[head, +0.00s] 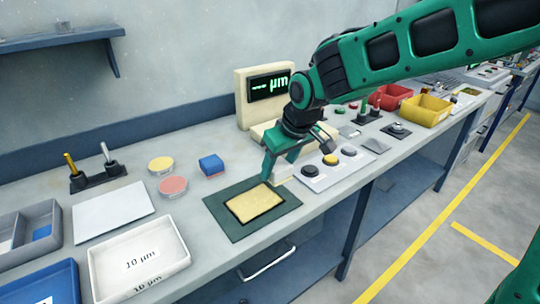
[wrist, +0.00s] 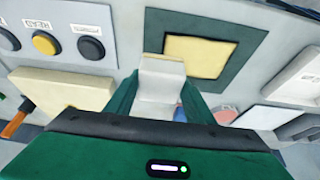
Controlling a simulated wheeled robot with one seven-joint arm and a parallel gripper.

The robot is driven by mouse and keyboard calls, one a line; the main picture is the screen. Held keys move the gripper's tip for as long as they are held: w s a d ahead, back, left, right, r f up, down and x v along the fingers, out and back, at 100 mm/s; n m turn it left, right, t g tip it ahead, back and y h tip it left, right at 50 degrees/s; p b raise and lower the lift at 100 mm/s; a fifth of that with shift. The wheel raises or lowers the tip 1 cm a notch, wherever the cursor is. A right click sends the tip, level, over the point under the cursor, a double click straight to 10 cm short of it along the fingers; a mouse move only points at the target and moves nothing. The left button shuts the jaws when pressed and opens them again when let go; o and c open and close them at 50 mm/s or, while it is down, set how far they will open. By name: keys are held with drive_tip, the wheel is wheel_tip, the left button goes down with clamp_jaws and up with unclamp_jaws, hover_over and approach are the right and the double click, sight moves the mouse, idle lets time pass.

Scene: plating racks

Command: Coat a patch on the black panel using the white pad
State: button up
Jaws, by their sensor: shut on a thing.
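The dark panel (head: 225,226), greenish black, lies flat on the bench with a yellow-gold patch (head: 257,204) in its middle. In the wrist view the panel (wrist: 240,40) is at the top centre, with its patch (wrist: 198,55) in plain view. My gripper (head: 270,172) is low over the panel's far right side. In the wrist view my gripper (wrist: 160,95) is shut on the white pad (wrist: 161,72), held between its fingers. The pad overlaps the panel's edge there; I cannot tell whether it touches. In the head view the fingers mostly hide the pad.
A cream gauge with a green display (head: 268,86) stands behind my gripper. A button box (head: 320,170) is to the right. A blue block (head: 211,165), yellow disc (head: 161,164) and pink disc (head: 173,186) sit left, with a white tray (head: 110,283) marked "10 µm" nearer.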

drive_tip(key=shift+r, duration=1.15)
